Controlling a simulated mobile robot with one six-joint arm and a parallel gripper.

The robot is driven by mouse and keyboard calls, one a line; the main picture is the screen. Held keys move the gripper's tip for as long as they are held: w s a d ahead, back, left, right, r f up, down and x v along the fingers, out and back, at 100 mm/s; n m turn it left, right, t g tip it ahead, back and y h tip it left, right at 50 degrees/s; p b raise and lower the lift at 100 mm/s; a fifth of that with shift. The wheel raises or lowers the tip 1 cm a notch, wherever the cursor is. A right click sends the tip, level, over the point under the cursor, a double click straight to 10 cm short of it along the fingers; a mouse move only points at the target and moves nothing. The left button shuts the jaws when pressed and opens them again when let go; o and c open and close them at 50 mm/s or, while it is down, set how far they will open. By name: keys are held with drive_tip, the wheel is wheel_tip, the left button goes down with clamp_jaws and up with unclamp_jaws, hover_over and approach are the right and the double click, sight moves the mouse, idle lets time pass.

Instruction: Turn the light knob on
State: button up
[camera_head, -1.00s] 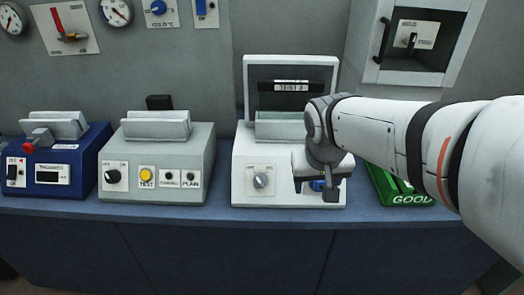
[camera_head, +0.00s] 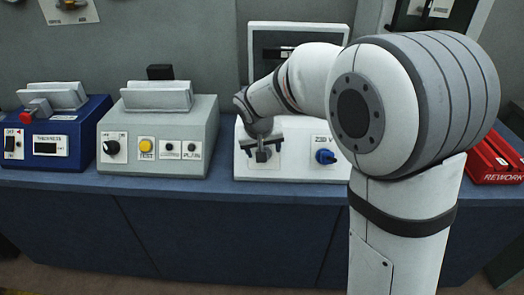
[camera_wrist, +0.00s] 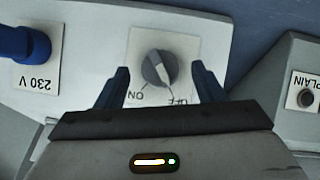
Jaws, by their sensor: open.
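A round grey knob (camera_wrist: 154,67) sits on a white plate (camera_wrist: 190,45) marked ON and OFF, on the front of a white machine (camera_head: 300,172). In the wrist view its pale pointer is on the OFF side. My gripper (camera_wrist: 160,72) is open, with one finger on each side of the knob in that view. Both fingers look apart from the knob; the depth between them is hard to judge. In the head view my gripper (camera_head: 262,146) is in front of the knob and partly hides it.
A grey machine (camera_head: 208,125) and a blue machine (camera_head: 84,150) stand to the left. A red REWORK tray (camera_head: 497,160) is at the right. My arm hides the counter between.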

drive_tip(key=shift+x, duration=0.9)
drive_tip(key=shift+c, duration=0.3)
